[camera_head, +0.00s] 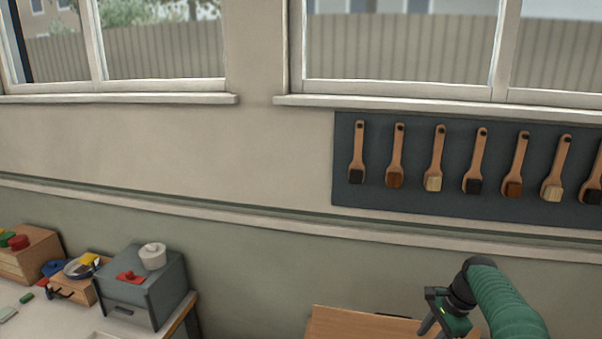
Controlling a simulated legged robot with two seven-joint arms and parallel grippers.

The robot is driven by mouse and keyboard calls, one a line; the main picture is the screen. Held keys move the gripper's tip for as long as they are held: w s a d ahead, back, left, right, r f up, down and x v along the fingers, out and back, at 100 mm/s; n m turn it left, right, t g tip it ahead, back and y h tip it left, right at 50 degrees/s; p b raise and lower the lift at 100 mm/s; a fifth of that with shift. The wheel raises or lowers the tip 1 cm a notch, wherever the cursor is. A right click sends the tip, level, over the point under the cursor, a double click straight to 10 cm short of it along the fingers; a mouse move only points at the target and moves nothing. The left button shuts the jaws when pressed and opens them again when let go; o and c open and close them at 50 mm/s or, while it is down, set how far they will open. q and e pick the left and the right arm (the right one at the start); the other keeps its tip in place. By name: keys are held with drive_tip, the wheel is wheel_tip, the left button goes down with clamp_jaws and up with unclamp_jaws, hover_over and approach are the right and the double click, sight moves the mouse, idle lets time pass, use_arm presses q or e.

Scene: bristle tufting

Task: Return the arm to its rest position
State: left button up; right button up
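My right arm, green with a black wrist, comes in from the lower right. Its gripper (437,318) points down and to the left, above or in front of a wooden surface (360,326) at the bottom edge. The gripper is small and partly cut by the frame; I cannot tell whether its fingers are apart or hold anything. My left gripper is not in view.
A table with a grey drawer box (142,288), a white lidded pot (152,256), a red item (130,277) and wooden boxes (28,255) stands at lower left. Several brushes hang on a dark wall board (345,200).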

drive_tip(key=s+a+f+n+h+b, duration=0.1)
drive_tip(key=s+a+f+n+b, duration=0.3)
drive_tip(key=s, duration=0.5)
drive_tip(key=s+a+f+n+h+b, duration=0.1)
drive_tip(key=s+a+f+n+b, duration=0.3)
drive_tip(key=s, duration=0.6)
drive_tip(key=s+a+f+n+t+b, duration=0.1)
drive_tip(key=s+a+f+n+b, duration=0.3)
drive_tip(key=s+f+n, duration=0.3)
drive_tip(key=s+a+f, duration=0.1)
drive_tip(key=s+f, duration=0.1)
drive_tip(key=s, duration=0.1)
drive_tip(key=shift+n+h, duration=0.4)
drive_tip(key=shift+s+a+r, duration=0.1)
drive_tip(key=shift+s+a, duration=0.05)
drive_tip(key=shift+s, duration=0.05)
